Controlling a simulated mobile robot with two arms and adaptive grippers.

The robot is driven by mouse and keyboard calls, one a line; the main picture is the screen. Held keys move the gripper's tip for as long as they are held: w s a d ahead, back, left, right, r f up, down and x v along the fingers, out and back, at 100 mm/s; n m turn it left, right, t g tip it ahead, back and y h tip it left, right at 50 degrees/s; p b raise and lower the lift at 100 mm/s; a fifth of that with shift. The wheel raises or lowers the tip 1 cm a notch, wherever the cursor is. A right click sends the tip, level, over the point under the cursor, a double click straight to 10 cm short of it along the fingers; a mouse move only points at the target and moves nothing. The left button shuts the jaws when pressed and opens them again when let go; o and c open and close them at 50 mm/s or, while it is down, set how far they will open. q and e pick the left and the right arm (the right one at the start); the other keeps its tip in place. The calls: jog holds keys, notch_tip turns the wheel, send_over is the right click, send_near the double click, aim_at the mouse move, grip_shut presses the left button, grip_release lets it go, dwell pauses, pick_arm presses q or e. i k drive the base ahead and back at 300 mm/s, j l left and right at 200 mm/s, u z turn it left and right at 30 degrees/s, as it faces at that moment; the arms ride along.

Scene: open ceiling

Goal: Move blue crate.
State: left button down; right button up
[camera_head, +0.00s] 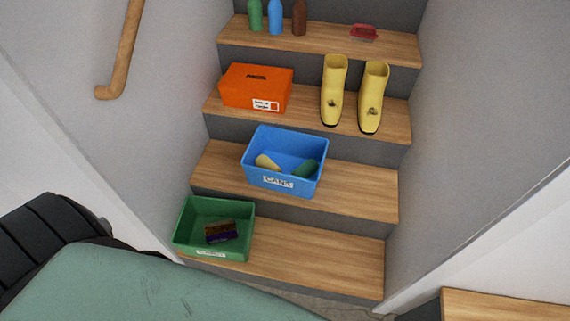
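The blue crate (284,161) stands upright on the second wooden step from the bottom, near the middle of the step. It is open at the top, has a white label reading "CANS" on its front, and holds a yellow item (267,162) and a dark green item (304,169). Its front edge is close to the front of the step. Neither of my grippers shows in the head view.
A green crate (184,228) with dark items stands on the bottom step. An orange box (256,87) and yellow boots (334,89) are one step above the blue crate. Bottles (275,17) and a red item (363,32) are higher. A handrail (125,50) is left.

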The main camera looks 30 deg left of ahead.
aim_at(289, 148)
jog(key=k+l+z, duration=0.1)
jog(key=k+z, duration=0.15)
jog(key=z, duration=0.15)
jog(key=k+l+z, duration=0.15)
jog(key=z, duration=0.2)
jog(key=k, duration=0.05)
